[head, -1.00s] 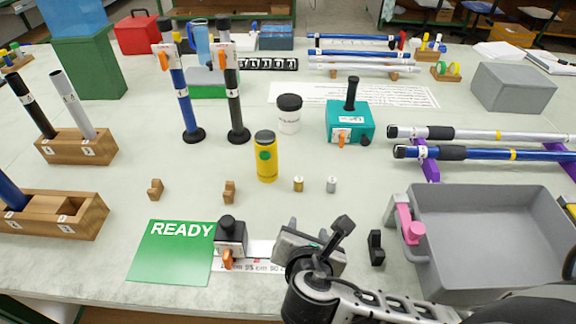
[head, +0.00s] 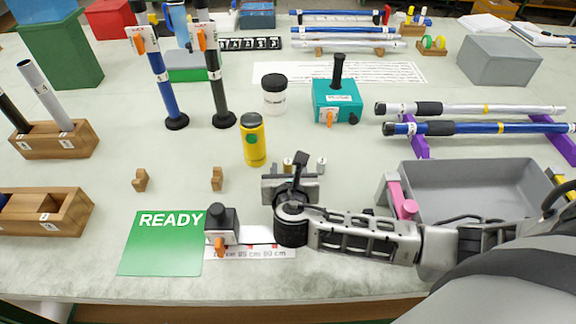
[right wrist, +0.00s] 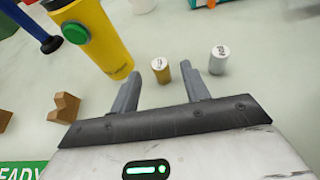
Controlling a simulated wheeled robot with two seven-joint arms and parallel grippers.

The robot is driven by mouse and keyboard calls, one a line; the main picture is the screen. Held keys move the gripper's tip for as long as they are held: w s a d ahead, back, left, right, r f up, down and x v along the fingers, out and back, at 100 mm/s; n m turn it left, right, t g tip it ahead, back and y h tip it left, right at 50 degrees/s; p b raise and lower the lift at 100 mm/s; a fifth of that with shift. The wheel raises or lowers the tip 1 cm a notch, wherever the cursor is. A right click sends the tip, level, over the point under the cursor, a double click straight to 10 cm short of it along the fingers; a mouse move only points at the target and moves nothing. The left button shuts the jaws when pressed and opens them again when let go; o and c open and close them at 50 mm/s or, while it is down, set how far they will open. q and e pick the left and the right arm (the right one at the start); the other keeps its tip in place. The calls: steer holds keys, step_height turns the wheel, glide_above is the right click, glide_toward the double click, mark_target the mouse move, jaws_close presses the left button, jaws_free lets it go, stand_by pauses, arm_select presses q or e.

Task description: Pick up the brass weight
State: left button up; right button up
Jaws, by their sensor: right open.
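The brass weight (right wrist: 160,72) is a small gold cylinder with a pale marked top, standing upright on the table. In the head view the brass weight (head: 288,163) shows just beyond my right gripper (head: 290,178), partly hidden by it. In the right wrist view my right gripper (right wrist: 161,82) is open and empty, its two fingers pointing toward the brass weight, which appears between and just past the fingertips. A similar silver weight (right wrist: 219,60) stands to the right, outside the right finger. My left gripper is not in view.
A yellow bottle (head: 254,140) with a green button stands close left of the weights. A teal box (head: 337,102) with a black handle stands behind. A grey bin (head: 465,165) lies right. Small wooden blocks (head: 217,178) sit left.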

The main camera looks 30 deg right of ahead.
mark_target(288, 163)
steer(key=x, duration=0.4)
steer(key=shift+w+f, duration=0.1)
steer(key=shift+w, duration=0.05)
jaws_close()
